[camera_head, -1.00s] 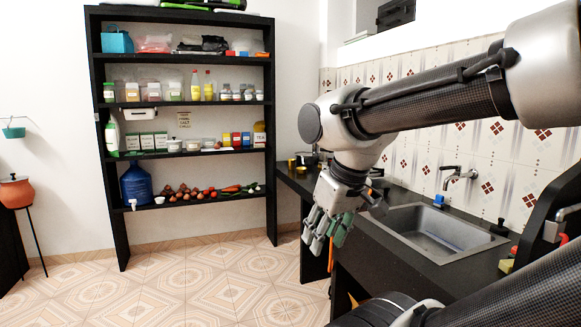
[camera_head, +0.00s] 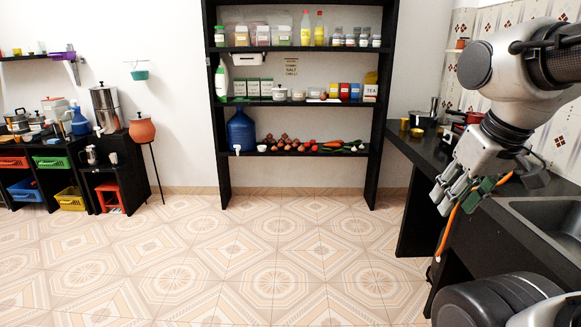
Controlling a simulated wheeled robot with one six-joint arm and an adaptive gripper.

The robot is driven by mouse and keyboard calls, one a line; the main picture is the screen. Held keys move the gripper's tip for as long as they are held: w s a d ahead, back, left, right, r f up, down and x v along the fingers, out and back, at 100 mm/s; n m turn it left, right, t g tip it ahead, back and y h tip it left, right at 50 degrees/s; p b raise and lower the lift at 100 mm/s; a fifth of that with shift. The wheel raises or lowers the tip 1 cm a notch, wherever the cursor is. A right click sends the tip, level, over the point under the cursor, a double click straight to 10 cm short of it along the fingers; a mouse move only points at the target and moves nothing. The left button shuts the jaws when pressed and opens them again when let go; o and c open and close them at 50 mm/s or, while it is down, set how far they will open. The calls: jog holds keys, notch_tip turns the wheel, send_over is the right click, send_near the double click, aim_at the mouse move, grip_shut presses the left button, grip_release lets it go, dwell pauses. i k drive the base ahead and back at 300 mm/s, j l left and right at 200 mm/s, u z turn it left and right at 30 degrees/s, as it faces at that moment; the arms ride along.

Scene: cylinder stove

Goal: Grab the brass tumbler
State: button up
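Small yellow-gold cups stand on the far end of the dark counter at the right. One gold cup (camera_head: 404,124) is at the back left, and a lower one (camera_head: 416,132) is beside it. They are too small to tell for sure which is the brass tumbler. My gripper (camera_head: 457,197) hangs fingers down near the counter's front edge, nearer to me than the cups and clear of them. Its fingers look apart, with nothing seen between them.
The dark counter (camera_head: 425,155) runs along the right wall, with a sink (camera_head: 555,222) near me and pots by the cups. A tall black shelf (camera_head: 222,172) stands at the back. A low dark unit with a red pot beside it (camera_head: 142,129) is left. The tiled floor (camera_head: 230,255) is clear.

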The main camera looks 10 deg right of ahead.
aim_at(404, 122)
jog(key=i+z, duration=0.15)
jog(key=i, duration=0.95)
jog(key=i+z, duration=0.1)
jog(key=i, duration=1)
jog(key=i+z, duration=0.1)
jog(key=i, duration=0.6)
jog(key=i+j+z, duration=0.1)
jog(key=i, duration=0.6)
jog(key=i+j+z, duration=0.15)
jog(key=i, duration=0.55)
jog(key=i+z, duration=0.3)
jog(key=i+j+z, duration=0.15)
jog(key=i+z, duration=0.2)
jog(key=i, duration=0.15)
jog(key=i+j+z, duration=0.3)
jog(key=i+l, duration=0.1)
